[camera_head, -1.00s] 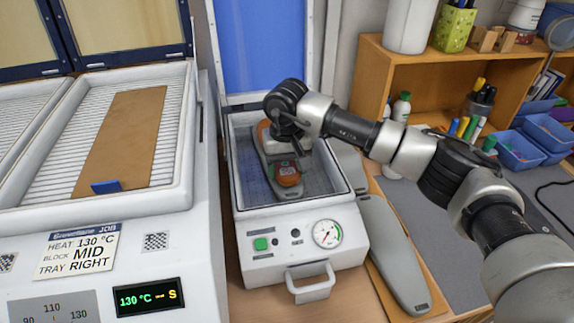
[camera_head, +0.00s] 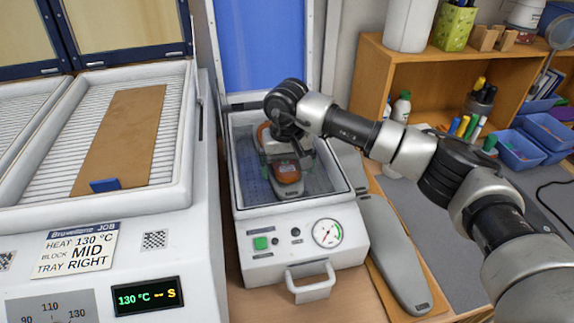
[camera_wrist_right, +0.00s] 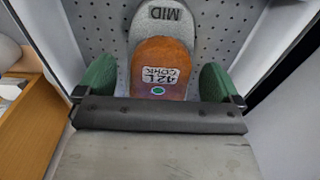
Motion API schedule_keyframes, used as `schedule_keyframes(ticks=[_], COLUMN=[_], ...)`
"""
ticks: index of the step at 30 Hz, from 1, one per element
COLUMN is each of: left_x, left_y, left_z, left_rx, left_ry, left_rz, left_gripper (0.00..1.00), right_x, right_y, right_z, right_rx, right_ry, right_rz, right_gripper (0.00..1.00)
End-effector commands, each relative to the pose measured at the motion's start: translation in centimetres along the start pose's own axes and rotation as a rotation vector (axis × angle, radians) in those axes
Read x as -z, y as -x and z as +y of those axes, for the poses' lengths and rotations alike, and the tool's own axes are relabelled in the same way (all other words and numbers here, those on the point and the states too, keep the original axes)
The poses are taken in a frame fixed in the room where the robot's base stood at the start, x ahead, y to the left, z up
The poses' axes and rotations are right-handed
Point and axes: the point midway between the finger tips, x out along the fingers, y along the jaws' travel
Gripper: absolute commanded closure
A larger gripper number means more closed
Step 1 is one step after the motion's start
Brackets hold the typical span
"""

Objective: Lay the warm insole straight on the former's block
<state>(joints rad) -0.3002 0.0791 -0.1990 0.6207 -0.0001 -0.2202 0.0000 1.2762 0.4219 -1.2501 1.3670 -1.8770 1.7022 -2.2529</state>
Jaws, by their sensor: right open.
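The warm insole (camera_head: 287,173) is orange-brown, with a white 42 L label and a green dot. It lies on the former's grey block (camera_head: 291,190), roughly in line with it. The wrist view shows the insole (camera_wrist_right: 158,57) with the block's rounded end (camera_wrist_right: 162,16), marked MID, showing beyond it. My right gripper (camera_wrist_right: 160,84) is open, its green fingers apart on either side of the insole with gaps visible. In the head view, my right wrist hides the far part of the insole and block. My left gripper is out of view.
The former (camera_head: 300,250) has a raised blue-lined lid (camera_head: 255,45) behind the block. At left, a heater tray (camera_head: 178,140) holds a brown board (camera_head: 120,140) with a blue clip. A grey insole-shaped piece (camera_head: 395,255) lies right of the former. A shelf (camera_head: 440,80) stands at right.

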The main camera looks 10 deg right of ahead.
Motion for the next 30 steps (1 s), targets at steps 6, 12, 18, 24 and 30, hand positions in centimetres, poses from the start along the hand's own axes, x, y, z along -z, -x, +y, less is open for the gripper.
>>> schedule_keyframes(ticks=[6, 12, 18, 24, 30], left_x=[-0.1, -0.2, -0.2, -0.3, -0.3], left_y=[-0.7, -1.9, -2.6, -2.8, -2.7], left_z=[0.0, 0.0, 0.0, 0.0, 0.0], left_rx=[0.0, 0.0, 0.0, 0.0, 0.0], left_ry=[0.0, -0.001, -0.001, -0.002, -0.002], left_rz=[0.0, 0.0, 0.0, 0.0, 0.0], left_gripper=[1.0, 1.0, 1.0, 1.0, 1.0], right_x=[0.1, 0.1, 0.1, 0.0, 0.0], right_y=[1.6, 5.6, 9.1, 10.7, 10.8], right_z=[0.0, 0.0, 0.0, 0.0, 0.0], right_rx=[0.001, 0.001, 0.0, 0.0, 0.0], right_ry=[0.0, 0.0, -0.002, 0.0, 0.0], right_rz=[0.005, 0.006, 0.003, 0.001, 0.0], right_gripper=[0.04, 0.04, 0.04, 0.04, 0.04])
